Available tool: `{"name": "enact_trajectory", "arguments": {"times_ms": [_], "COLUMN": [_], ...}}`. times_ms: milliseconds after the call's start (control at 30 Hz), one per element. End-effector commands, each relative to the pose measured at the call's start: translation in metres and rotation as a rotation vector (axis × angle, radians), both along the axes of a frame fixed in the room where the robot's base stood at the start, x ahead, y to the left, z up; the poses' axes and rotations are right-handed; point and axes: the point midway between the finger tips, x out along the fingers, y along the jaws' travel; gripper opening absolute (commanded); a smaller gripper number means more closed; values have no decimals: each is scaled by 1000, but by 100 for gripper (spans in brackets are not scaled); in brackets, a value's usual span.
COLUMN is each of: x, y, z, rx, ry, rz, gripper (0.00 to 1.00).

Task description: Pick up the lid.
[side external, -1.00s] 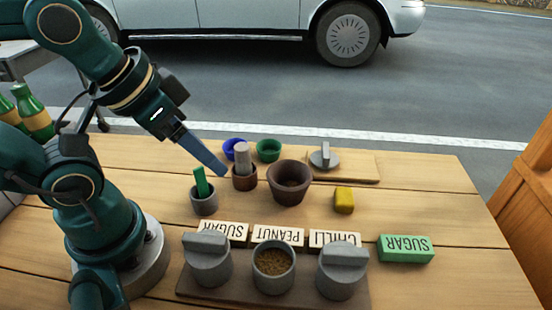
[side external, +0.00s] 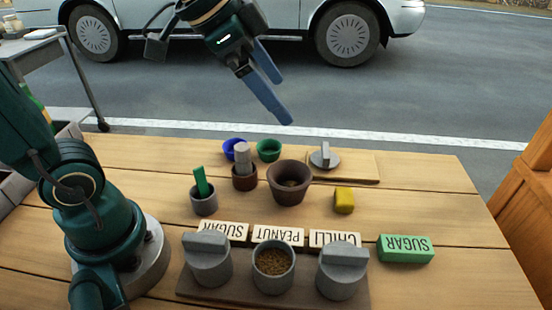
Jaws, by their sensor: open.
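A grey round lid (side external: 325,158) with an upright bar handle lies on a thin wooden board (side external: 358,167) at the back right of the table. My gripper (side external: 286,102) is open and empty, with two blue fingers angled down to the right. In the picture it is up and to the left of the lid, apart from it. Two lidded grey jars (side external: 207,262) and (side external: 342,274) stand at the front. Between them an open grey jar (side external: 273,272) shows brown grains inside.
A brown mortar (side external: 288,190), a brown cup with a grey pestle (side external: 243,165), a grey cup with a green stick (side external: 203,197), blue (side external: 230,148) and green bowls (side external: 268,150) and a yellow block (side external: 343,200) stand mid-table. A green SUGAR block (side external: 405,249) lies right.

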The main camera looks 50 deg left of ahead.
Motion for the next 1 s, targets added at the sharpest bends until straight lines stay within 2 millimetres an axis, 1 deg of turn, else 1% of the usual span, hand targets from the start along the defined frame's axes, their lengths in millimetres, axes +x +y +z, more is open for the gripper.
{"name": "enact_trajectory", "arguments": {"times_ms": [33, 100, 167, 200, 267, 367, 400, 467, 500, 600, 733, 800, 900, 1000], "x": [17, 38, 56, 68, 85, 110, 120, 132, 139, 151, 155, 153, 151, 153], "y": [1, 1, 3, 4, 6, 11, 13, 17, 20, 26, 32, 34, 34, 33], "z": [-2, -5, -10, -14, -23, -42, -52, -68, -79, -107, -139, -151, -162, -172], "rx": [7, 17, 24, 26, 28, 27, 24, 16, 10, -15, -41, -49, -57, -58], "ry": [10, 15, 22, 27, 35, 55, 64, 82, 96, 135, 193, 219, 243, 246], "rz": [-31, -80, -117, -139, -170, -211, -224, -237, -240, -236, -215, -210, -205, -202], "gripper": [100, 100, 100, 100, 100, 100, 100, 100, 100, 100, 100, 100, 100, 100]}}
